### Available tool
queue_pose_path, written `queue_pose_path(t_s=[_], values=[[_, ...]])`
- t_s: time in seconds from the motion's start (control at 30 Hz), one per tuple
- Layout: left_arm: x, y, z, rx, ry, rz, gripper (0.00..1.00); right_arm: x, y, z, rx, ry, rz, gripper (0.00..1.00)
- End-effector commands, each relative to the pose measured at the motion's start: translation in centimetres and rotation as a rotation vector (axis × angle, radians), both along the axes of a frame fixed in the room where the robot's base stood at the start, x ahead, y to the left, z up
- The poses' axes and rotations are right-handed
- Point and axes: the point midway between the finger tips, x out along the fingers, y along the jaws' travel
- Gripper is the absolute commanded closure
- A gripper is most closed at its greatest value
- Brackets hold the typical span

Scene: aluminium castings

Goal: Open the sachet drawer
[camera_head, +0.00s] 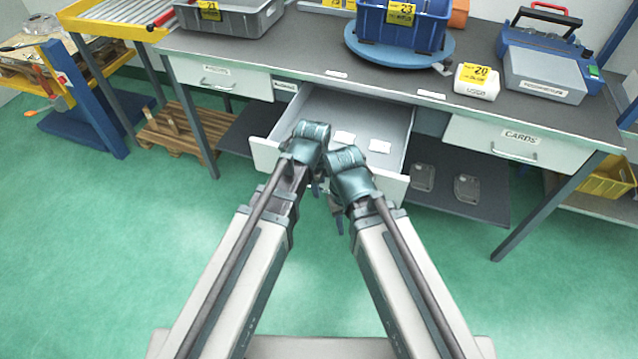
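The sachet drawer (397,136) is a pale grey drawer in the middle of the workbench. It is pulled out, and a few white sachets (379,146) lie on its floor. Both my arms reach up to its front and cover part of its front panel. My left gripper (316,188) points down by the drawer front; its wrist hides most of it. My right gripper (339,222) is just right of it, also pointing down. I cannot see whether their fingers are open or shut, or whether either touches the drawer.
The closed "CARDS" drawer (493,143) is at the right and another closed drawer (221,80) at the left. A lower shelf (490,206) holds clear packs. On the bench (310,60) stand a grey bin (258,22), a blue bin (432,38) and a blue-grey machine (545,75).

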Motion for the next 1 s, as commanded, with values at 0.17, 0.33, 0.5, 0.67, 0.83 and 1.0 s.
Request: queue_pose_path(t_s=[0.17,0.33,0.5,0.67,0.83,1.0], values=[[0.0,0.0,0.0,0.0,0.0,0.0,0.55,0.0,0.0,0.0,0.0,0.0,0.0,0.63],[-0.1,0.0,0.5,0.0,0.0,0.0,0.55,0.0,0.0,0.5,0.0,0.0,0.0,0.63],[-0.3,0.1,1.9,0.0,0.0,0.0,0.55,0.0,0.0,1.9,0.0,0.0,0.0,0.63],[-0.7,0.2,4.0,0.0,0.0,0.0,0.55,0.0,0.0,4.0,0.0,0.0,0.0,0.63],[-1.1,0.4,6.7,0.0,0.0,0.0,0.55,0.0,0.0,6.7,0.0,0.0,-0.001,0.63],[-1.6,0.5,9.4,0.0,0.0,0.0,0.55,0.0,0.0,9.4,0.0,0.0,-0.001,0.63]])
